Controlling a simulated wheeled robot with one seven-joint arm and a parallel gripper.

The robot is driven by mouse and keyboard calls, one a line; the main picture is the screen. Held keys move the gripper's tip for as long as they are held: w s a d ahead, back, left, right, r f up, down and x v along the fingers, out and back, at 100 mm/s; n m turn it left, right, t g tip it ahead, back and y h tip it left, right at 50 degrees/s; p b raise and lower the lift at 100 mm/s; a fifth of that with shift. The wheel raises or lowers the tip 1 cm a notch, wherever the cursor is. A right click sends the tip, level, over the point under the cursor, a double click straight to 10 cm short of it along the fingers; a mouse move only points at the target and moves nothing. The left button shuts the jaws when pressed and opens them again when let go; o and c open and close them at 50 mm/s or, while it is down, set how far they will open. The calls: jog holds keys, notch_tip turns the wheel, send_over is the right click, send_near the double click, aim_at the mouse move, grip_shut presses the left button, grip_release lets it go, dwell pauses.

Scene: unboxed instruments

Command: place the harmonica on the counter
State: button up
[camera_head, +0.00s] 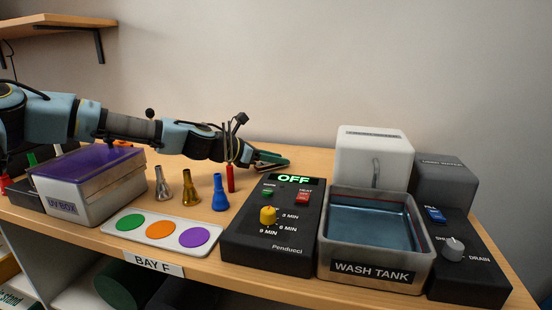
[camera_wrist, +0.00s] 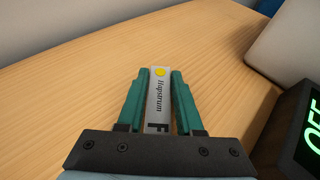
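The harmonica (camera_wrist: 159,95) is a slim silver bar with a yellow dot, the word "Hapstrum" and a letter F. In the head view my gripper (camera_head: 273,160) is low over the back of the wooden counter (camera_head: 312,158), behind the black timer box. The harmonica is hard to make out there. I cannot tell whether it touches the counter.
The timer box (camera_head: 272,238) reading OFF, the wash tank (camera_head: 372,266) and a white block (camera_head: 374,150) stand right of my gripper. Red (camera_head: 230,180), blue (camera_head: 219,193) and metallic mouthpiece-like pieces stand left, near the UV box (camera_head: 90,190). Bare counter surrounds my gripper in the wrist view.

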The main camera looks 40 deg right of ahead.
jog(key=o, duration=0.4)
jog(key=shift+r, duration=0.15)
jog(key=b+v, duration=0.1)
jog(key=v, duration=1)
jog(key=shift+w+a+r, duration=0.1)
jog(key=shift+a+r, duration=0.25)
jog(key=shift+a, duration=0.1)
jog(key=shift+r, duration=0.1)
